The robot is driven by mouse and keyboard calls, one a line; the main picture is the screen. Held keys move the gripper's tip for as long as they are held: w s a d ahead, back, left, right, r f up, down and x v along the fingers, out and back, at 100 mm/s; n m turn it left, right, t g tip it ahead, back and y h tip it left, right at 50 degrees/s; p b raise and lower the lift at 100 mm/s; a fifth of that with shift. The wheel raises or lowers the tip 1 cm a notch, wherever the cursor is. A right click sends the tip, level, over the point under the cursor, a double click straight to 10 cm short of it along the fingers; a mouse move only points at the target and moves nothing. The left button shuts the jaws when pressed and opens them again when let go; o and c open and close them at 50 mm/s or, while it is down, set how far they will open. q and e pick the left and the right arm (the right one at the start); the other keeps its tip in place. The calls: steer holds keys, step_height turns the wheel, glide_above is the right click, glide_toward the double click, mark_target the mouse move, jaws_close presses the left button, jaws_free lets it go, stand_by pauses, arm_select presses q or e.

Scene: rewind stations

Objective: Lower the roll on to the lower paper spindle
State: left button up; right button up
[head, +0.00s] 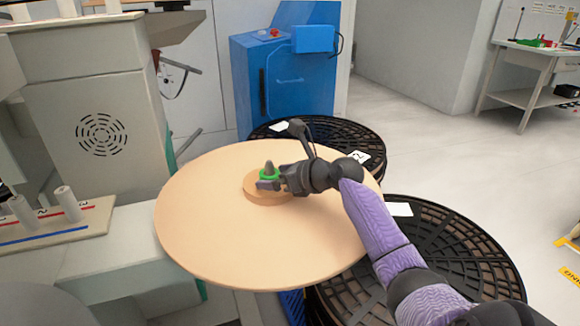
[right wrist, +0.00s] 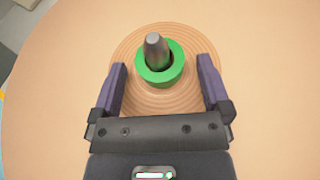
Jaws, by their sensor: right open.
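A flat tan roll (head: 262,197) with fine concentric rings lies on a large round tan disc (head: 210,235). A green ring (right wrist: 146,74) rises at the roll's middle. A dark grey, round-topped spindle (right wrist: 155,50) stands up through the green ring, so the ring is around it. The spindle also shows in the head view (head: 269,167). My right gripper (head: 273,182) is open at the green ring. In the right wrist view its two fingers lie on either side of the ring, with visible gaps. My left gripper is not in view.
Black slatted round platforms (head: 455,245) lie below the disc at the right and behind. A grey machine (head: 95,125) stands at the left, with a board of white pegs (head: 67,204). A blue cabinet (head: 285,85) stands behind. Open floor extends to the right.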

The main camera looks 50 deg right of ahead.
steer(key=p+v, duration=0.2)
steer(key=v, duration=0.1)
steer(key=p+v, duration=0.2)
steer(key=v, duration=0.2)
steer(key=p+v, duration=0.2)
steer(key=v, duration=0.1)
steer(key=shift+s+r, duration=0.15)
steer(key=shift+r, duration=0.3)
steer(key=shift+s+p, duration=0.3)
steer(key=shift+s, duration=0.25)
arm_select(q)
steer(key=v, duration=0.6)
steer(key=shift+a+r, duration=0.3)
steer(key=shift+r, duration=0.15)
arm_select(e)
steer(key=shift+f, duration=0.1)
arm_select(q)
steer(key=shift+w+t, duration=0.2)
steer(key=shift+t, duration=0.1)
